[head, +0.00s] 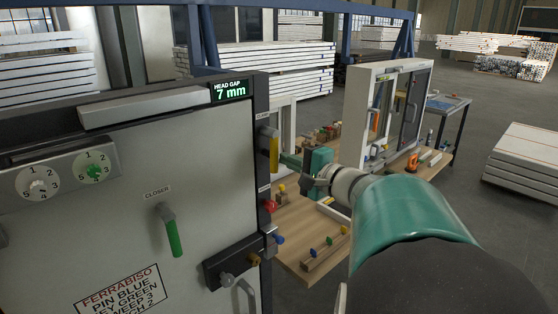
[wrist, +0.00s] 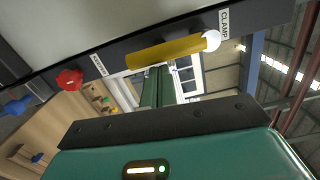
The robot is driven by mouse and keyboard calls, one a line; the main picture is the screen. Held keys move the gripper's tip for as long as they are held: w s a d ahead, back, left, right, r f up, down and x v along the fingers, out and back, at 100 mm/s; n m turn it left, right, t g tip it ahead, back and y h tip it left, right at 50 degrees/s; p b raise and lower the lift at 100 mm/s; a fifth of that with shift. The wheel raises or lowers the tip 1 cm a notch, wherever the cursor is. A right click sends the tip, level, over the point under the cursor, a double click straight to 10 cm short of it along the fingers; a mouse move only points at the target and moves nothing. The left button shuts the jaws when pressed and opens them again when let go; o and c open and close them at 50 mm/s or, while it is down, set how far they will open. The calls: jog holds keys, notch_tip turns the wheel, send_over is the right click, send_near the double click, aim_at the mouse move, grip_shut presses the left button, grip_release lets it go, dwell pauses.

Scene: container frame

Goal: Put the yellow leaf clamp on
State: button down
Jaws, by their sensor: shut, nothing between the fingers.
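The yellow leaf clamp (head: 274,152) is a short lever on the dark frame edge beside the door leaf (head: 130,190), pointing down in the head view. In the wrist view the clamp (wrist: 165,52) crosses the frame near a "CLAMP" label, with a white round end at its right. My gripper (head: 286,159) is just right of the clamp. Its two green fingers (wrist: 158,72) are shut with nothing between them, and their tips are close under the lever. I cannot tell whether they touch it.
A display (head: 230,90) reads "HEAD GAP 7 mm". A green closer handle (head: 172,232), two dials (head: 66,175) and a lower bolt (head: 233,265) are on the leaf. A red knob (wrist: 69,80) and blue knob (wrist: 17,106) share the clamp's edge. A wooden bench (head: 300,232) stands behind.

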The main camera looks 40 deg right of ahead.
aim_at(274, 166)
jog(key=shift+a+m, duration=0.2)
jog(key=shift+m, duration=0.1)
jog(key=a+m, duration=0.2)
jog(key=m, duration=0.1)
jog(key=shift+f, duration=0.2)
jog(key=m, duration=0.1)
jog(key=a+m, duration=0.1)
jog(key=m, duration=0.1)
jog(key=a+m, duration=0.1)
jog(key=shift+a+r+m, duration=0.25)
jog(key=shift+r+m, duration=0.05)
jog(key=shift+m, duration=0.1)
jog(key=a+r+m, duration=0.1)
jog(key=m, duration=0.1)
jog(key=a+r+m, duration=0.1)
jog(key=m, duration=0.2)
jog(key=a+r+m, duration=0.1)
jog(key=m, duration=0.2)
jog(key=shift+s+a+r+t+h, duration=0.1)
jog(key=shift+a+r+t+h, duration=0.1)
jog(key=shift+r+t+h, duration=0.1)
jog(key=shift+r, duration=0.1)
